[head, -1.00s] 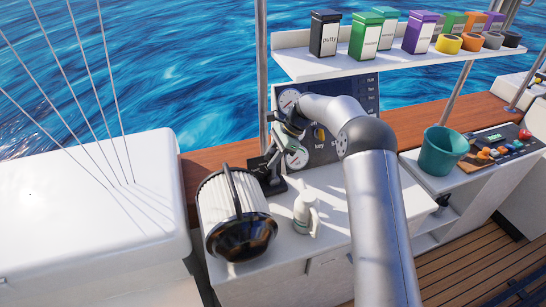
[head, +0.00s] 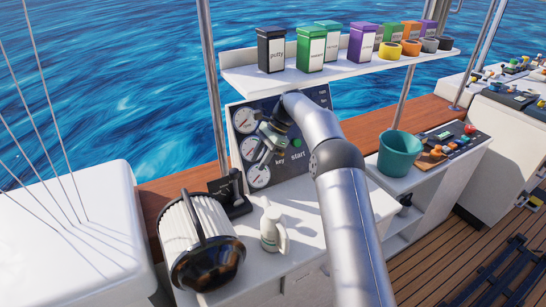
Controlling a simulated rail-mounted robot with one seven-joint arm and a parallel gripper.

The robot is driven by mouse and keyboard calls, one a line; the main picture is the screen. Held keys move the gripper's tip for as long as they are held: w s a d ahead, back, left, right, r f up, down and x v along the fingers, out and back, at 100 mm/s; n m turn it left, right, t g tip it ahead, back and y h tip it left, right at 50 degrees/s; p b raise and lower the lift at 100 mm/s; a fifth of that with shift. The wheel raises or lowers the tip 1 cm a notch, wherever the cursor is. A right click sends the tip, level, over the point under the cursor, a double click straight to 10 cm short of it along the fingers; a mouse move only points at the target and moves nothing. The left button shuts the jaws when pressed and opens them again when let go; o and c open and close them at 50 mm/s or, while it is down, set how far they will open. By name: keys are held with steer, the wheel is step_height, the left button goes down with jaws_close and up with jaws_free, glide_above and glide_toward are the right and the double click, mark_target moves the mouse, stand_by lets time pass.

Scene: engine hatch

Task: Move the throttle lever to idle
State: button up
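The throttle lever (head: 235,181) is a dark lever on a black base on the white counter, between the ribbed white canister and the gauge panel. It stands roughly upright, and its exact setting is too small to read. My gripper (head: 264,161) is to the right of the lever and apart from it, in front of the gauge panel (head: 297,165) near the word "key". Its fingers are small against the panel, so I cannot tell whether they are open or shut. My wrist hides part of the panel.
A ribbed canister (head: 197,240) with a black end lies at the counter's left. A white jug (head: 273,228) stands right of it. A shelf (head: 345,70) with boxes and tape rolls hangs above. A teal bucket (head: 399,153) and a tool board (head: 441,145) are at the right.

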steer(key=d, duration=0.1)
steer(key=w+d, duration=0.1)
steer(key=d, duration=0.1)
steer(key=w+d, duration=0.1)
steer(key=shift+d, duration=0.3)
steer(key=s+r+n+t+b, duration=0.5)
steer(key=s+r+n, duration=0.1)
steer(key=s+n, duration=0.1)
steer(key=s+d+n+h+p, duration=0.1)
steer(key=s+d+n+h, duration=0.1)
steer(key=s, duration=1.1)
steer(key=s+d+f+n+g+h+p, duration=0.1)
steer(key=s+d, duration=0.3)
steer(key=s, duration=0.9)
steer(key=s+d+n+h+p, duration=0.3)
steer(key=s, duration=1)
steer(key=shift+f+g, duration=0.2)
steer(key=shift+g, duration=0.1)
